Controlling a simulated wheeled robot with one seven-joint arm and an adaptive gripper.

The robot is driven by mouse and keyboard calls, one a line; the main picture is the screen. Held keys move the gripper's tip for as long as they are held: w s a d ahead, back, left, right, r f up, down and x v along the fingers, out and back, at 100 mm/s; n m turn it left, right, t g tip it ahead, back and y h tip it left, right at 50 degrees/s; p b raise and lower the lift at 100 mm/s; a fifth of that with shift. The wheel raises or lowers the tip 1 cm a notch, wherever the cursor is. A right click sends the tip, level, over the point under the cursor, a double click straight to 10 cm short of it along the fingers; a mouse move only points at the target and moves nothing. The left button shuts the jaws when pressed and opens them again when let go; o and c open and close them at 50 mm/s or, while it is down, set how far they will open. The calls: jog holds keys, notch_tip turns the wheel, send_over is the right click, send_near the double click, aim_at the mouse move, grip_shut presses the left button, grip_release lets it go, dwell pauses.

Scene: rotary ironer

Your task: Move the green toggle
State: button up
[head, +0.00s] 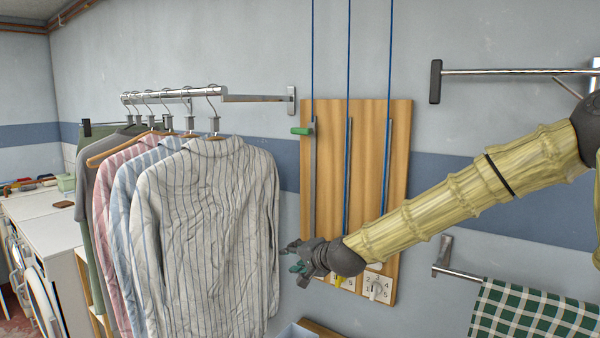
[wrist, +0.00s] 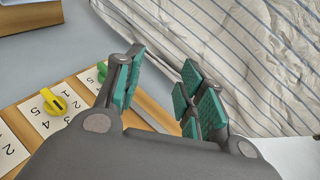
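A green knob (wrist: 102,70) shows in the wrist view at the edge of the wooden board, just beyond my left finger and partly hidden by it. A green handle (head: 302,131) sticks out left from the upper left track of the board (head: 394,150) in the head view. I cannot tell which of the two is the toggle meant. My gripper (head: 292,258) is at the board's lower left, beside the striped shirt. In the wrist view my gripper (wrist: 162,68) is open, its teal pads apart with nothing between them.
A yellow knob (wrist: 54,101) sits on a numbered card beside the green knob. Striped shirts (head: 205,230) hang close on the left. A checked green cloth (head: 535,315) hangs at the lower right.

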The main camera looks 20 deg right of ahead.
notch_tip(320, 180, up, 14)
jog(key=w+d+m+t, duration=0.2)
jog(key=d, duration=0.1)
jog(key=m+t, duration=0.2)
jog(key=t, duration=0.1)
send_near(306, 132)
jog(key=x, duration=0.2)
jog(key=shift+y, duration=0.4)
jog(key=shift+p+x, duration=2.15)
jog(key=shift+x, duration=3.2)
jog(key=shift+d, duration=0.1)
jog(key=shift+f, duration=0.1)
grip_shut()
